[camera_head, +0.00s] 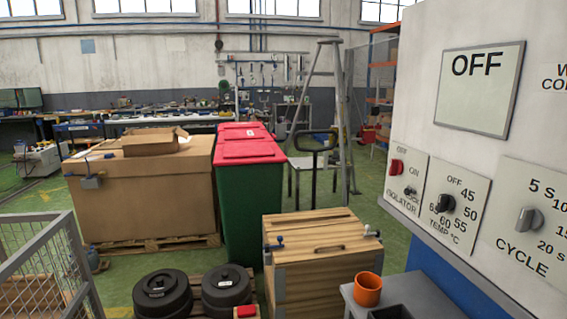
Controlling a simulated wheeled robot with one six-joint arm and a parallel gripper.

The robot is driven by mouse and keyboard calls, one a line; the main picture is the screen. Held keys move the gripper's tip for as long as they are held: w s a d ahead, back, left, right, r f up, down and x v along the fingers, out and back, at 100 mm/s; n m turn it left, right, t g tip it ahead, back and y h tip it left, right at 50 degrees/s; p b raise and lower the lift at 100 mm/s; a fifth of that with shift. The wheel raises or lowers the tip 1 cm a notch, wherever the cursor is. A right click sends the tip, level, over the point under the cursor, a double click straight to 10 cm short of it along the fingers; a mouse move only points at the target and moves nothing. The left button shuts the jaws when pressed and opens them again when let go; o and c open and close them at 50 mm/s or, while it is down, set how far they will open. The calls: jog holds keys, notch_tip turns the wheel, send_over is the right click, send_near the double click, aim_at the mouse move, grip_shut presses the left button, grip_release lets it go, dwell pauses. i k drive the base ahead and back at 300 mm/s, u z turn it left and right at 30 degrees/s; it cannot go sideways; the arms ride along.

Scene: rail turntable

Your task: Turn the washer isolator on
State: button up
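The washer control panel (477,95) fills the right side of the head view. The isolator plate (405,204) is at its lower left, lettered OFF, ON and ISOLATOR. The isolator's red knob (396,167) sits just under the word OFF, left of the word ON. A small dark fitting (410,192) is below it on the same plate; its kind is too small to tell. A display (479,90) above reads OFF. My gripper is not in view.
Right of the isolator are a temperature dial (445,204) and a cycle dial (529,220). Below stand a grey table (432,303) with an orange cup (368,289) and a wooden crate (322,290). A green bin (250,205) and a stepladder (345,120) stand behind.

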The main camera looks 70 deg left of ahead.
aim_at(396, 167)
jog(key=u, duration=2.15)
jog(key=i, duration=1)
jog(key=z, duration=0.5)
